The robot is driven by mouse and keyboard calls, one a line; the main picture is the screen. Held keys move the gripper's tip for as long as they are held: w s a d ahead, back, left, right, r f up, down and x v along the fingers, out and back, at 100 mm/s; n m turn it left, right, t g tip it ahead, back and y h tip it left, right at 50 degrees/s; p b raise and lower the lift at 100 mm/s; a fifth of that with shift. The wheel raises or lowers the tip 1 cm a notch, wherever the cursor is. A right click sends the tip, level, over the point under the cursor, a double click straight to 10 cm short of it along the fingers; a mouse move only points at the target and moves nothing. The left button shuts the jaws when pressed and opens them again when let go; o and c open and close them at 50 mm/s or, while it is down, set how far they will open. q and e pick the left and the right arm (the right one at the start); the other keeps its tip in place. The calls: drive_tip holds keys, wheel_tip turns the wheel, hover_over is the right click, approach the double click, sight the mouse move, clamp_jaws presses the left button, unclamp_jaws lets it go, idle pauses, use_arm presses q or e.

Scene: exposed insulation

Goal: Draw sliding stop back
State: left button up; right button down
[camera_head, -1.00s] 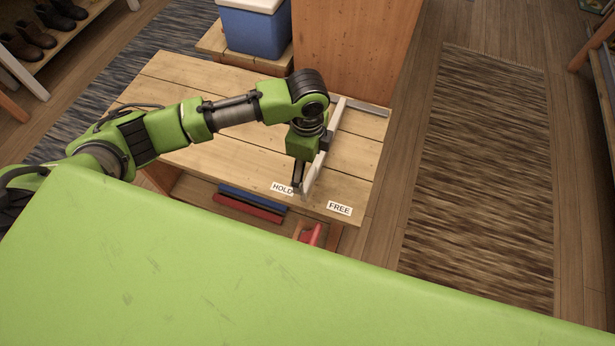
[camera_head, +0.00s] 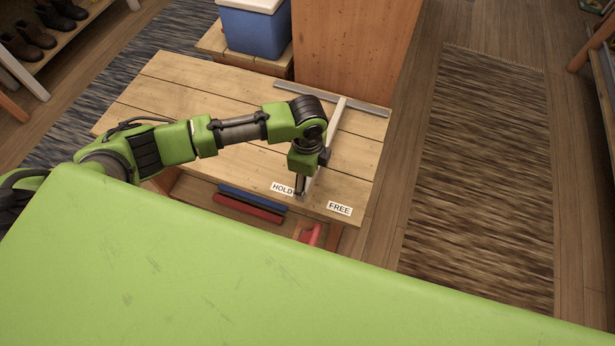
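The sliding stop is a pale bar (camera_head: 333,137) on the wooden bench (camera_head: 190,90). It runs from a grey metal rail (camera_head: 367,105) at the back toward the front edge. Its front end lies between a "HOLD" label (camera_head: 282,189) on the left and a "FREE" label (camera_head: 339,208) on the right, closer to "HOLD". My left gripper (camera_head: 300,190) points down at the front end of the bar, at or against its left side. My arm hides part of the bar. The fingers are too small to tell whether they grip it. My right gripper is not in view.
A tall wooden panel (camera_head: 352,45) and a blue box (camera_head: 255,32) stand behind the bench. Blue and red items (camera_head: 250,203) lie under its front, with another red object (camera_head: 311,234) nearby. A rug (camera_head: 480,180) covers floor on the right. My green body fills the foreground.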

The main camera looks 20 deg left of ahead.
use_arm(q)
drive_tip(key=d+p, duration=0.1)
drive_tip(key=d, duration=0.5)
drive_tip(key=d+p, duration=0.1)
drive_tip(key=d, duration=0.4)
drive_tip(key=shift+s+d, duration=0.2)
drive_tip(key=shift+d, duration=0.4)
drive_tip(key=o, duration=1.6)
drive_tip(key=shift+d, duration=0.15)
drive_tip(key=shift+r, duration=0.1)
drive_tip(key=shift+r, duration=0.25)
wheel_tip(320, 180, up, 11)
drive_tip(key=shift+r, duration=0.2)
drive_tip(key=shift+f, duration=0.1)
